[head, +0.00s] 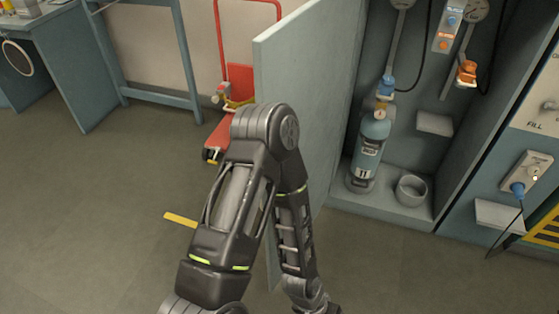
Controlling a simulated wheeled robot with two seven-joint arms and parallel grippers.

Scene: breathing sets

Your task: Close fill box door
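The fill box door (305,90) is a grey-green panel standing wide open at the left side of the fill box (395,206). Inside the box an upright blue-grey cylinder (370,145) marked 11 stands on the floor beside a small empty round holder (411,190). My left arm rises from the bottom, bends at the elbow in front of the door and hides part of its lower portion. Its wrist reaches the bottom edge, and the gripper fingers are outside the picture. My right arm and gripper are not in view.
A red hand cart (238,80) stands behind the door by the wall. A blue-grey bench (160,97) is at the back left. A yellow floor strip (180,220) lies left of my arm. A fill panel (525,172) with a plugged blue connector is at right. The left floor is clear.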

